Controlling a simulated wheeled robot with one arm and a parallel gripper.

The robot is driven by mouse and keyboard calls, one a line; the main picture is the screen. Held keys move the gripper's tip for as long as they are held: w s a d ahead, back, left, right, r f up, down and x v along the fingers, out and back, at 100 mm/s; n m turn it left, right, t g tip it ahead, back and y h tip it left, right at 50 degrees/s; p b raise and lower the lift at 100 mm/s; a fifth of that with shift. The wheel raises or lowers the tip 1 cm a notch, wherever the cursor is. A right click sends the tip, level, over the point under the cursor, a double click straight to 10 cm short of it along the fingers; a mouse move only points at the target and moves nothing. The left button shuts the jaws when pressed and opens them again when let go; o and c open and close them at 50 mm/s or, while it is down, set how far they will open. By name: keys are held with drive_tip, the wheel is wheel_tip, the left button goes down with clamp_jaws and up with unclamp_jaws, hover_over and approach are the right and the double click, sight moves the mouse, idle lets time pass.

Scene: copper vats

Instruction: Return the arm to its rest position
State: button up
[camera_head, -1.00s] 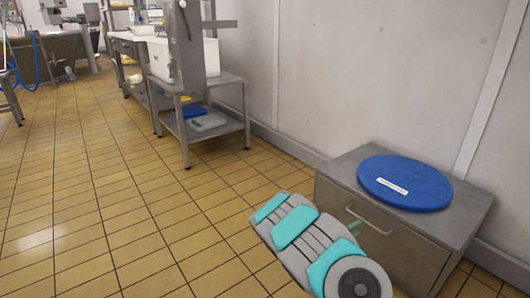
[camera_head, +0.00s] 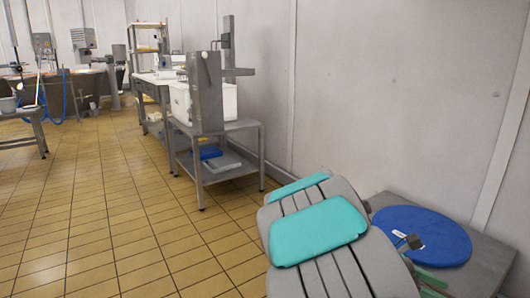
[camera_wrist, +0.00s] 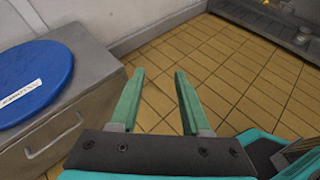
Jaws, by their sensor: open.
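My gripper (camera_wrist: 159,78) is open and empty in the wrist view, its two green fingers apart over the tiled floor. The fingers are beside a low grey metal cabinet (camera_wrist: 97,60), to the right of it in that view. In the head view my grey and teal arm fills the lower middle and hides much of the same cabinet (camera_head: 492,264). Small parts of the gripper show beyond the arm, and I cannot make out both fingers there.
A round blue lid (camera_head: 440,232) with a white label lies on the cabinet. A metal table (camera_head: 236,127) with a white tub (camera_head: 229,101) stands by the wall. Tiled floor (camera_head: 110,215) is clear at left.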

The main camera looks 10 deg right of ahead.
drive_tip(key=s+a+m+t+y+p, duration=0.1)
drive_tip(key=s+a+m+y, duration=0.3)
drive_tip(key=a, duration=0.6)
drive_tip(key=s+a+r+m+t+y+p, duration=0.1)
drive_tip(key=s+a+m+y, duration=0.3)
drive_tip(key=a, duration=0.7)
drive_tip(key=s+a+m+y+p, duration=0.2)
drive_tip(key=s+a+m+y, duration=0.2)
drive_tip(key=a, duration=0.6)
drive_tip(key=s, duration=0.2)
drive_tip(key=shift+s+a+r+m+t, duration=0.2)
drive_tip(key=shift+s+a+m+t, duration=0.1)
drive_tip(key=shift+s+m+t, duration=0.1)
